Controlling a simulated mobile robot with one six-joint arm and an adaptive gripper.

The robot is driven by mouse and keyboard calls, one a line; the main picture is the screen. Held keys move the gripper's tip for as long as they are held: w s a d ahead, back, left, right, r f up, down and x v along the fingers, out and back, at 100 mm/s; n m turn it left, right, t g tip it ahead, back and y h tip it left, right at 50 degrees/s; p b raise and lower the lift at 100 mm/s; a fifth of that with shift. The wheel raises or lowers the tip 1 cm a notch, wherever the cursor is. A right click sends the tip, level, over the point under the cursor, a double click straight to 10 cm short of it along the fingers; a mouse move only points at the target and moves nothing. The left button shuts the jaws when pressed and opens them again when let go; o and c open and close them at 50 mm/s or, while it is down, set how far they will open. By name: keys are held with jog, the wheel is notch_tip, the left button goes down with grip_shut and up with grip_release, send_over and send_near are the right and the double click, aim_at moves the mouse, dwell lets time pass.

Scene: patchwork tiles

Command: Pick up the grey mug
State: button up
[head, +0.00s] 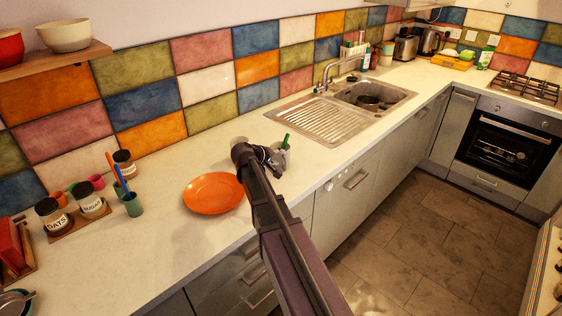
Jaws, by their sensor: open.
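A light grey mug (287,158) stands on the worktop in the head view, just past the end of my arm. A green item (285,141) shows at its top; I cannot tell whether it is inside. My gripper (272,160) is open and sits right beside the mug on its left. My wrist and the dark fingers hide part of the mug. I cannot tell whether the fingers touch it or stand around it.
An orange plate (213,192) lies left of my arm. A green cup with brushes (132,205), jars on a board (75,217) and small pots stand farther left. The sink (325,120) is behind and right. The worktop's front edge (310,196) runs close by.

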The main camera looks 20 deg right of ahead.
aim_at(284, 157)
jog(key=shift+b+x, duration=0.65)
jog(key=shift+x, duration=1.05)
grip_shut()
